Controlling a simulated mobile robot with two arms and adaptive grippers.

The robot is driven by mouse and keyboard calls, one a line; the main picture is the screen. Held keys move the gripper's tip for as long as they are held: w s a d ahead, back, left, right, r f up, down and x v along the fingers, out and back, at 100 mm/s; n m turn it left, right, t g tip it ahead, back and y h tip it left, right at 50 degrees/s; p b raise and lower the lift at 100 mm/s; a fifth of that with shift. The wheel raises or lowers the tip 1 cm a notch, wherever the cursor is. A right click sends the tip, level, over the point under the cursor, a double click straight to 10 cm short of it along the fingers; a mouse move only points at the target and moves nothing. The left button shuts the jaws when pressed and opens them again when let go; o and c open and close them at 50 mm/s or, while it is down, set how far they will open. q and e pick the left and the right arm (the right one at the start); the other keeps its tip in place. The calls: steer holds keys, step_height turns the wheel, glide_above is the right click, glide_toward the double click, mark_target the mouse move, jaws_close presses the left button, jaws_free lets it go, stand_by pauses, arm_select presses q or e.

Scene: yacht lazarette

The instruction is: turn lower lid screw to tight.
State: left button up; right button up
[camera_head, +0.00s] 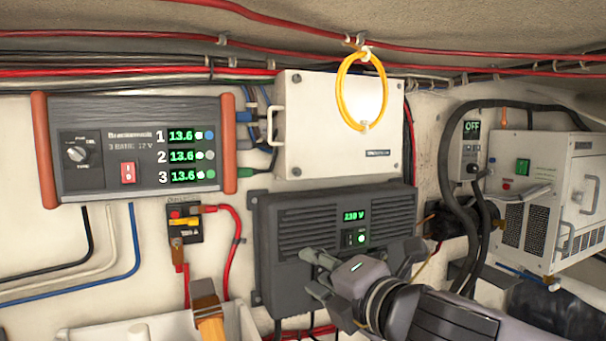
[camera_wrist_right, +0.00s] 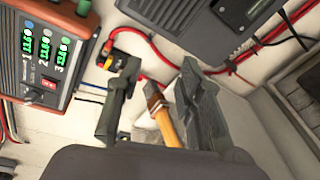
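The white box (camera_head: 335,125) hangs on the wall at the upper middle of the head view, with its lid facing me. Small dark screw heads show near the lid's corners, including a lower right one (camera_head: 396,166). How far any screw is turned is too small to tell. My right gripper (camera_head: 318,275) is below the box, in front of the dark 230 V unit, and touches no screw. In the right wrist view its two fingers (camera_wrist_right: 158,70) stand apart with nothing held between them. My left gripper is not in view.
A yellow cable loop (camera_head: 342,90) hangs over the box's upper right. The dark 230 V unit (camera_head: 285,255) is directly below the box. A battery panel (camera_head: 140,110) is left. An orange-handled tool (camera_head: 208,318) stands in a pale bin. A white cabinet (camera_head: 545,200) is right.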

mark_target(299, 172)
steer(key=s+d+r+n+t, duration=0.15)
steer(key=d+r+n, duration=0.25)
steer(key=r, duration=0.8)
steer(key=shift+t+h, duration=0.35)
steer(key=shift+h, duration=0.05)
steer(key=p+x, duration=0.3)
steer(key=x, duration=0.5)
steer(key=p+x, duration=0.4)
steer(key=x, duration=0.5)
steer(key=shift+w+a+r+p, duration=0.1)
steer(key=shift+w+r+p, duration=0.15)
steer(key=shift+w+p, duration=0.1)
steer(key=shift+c, duration=0.2)
jaws_close()
